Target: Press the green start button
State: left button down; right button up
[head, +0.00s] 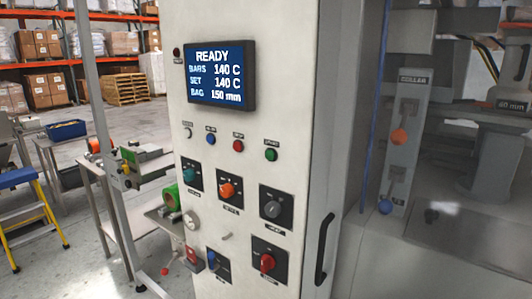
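The green button (271,155) is at the right end of a row of small buttons on the front of a pale control cabinet (285,100). The label above it is too small to read surely. To its left in the row are a red button (238,146), a blue button (210,139) and a white button (188,132). The display (221,74) above them reads READY, with bars 140 C, set 140 C and bag 150 mm. Neither of my grippers is in view, and nothing covers the green button.
Below the buttons are rotary switches, including an orange knob (228,190) and a red knob (267,263). A black handle (326,248) stands on the cabinet's right side. Machinery fills the right. A metal table (110,180) and yellow-blue ladder (27,215) stand left.

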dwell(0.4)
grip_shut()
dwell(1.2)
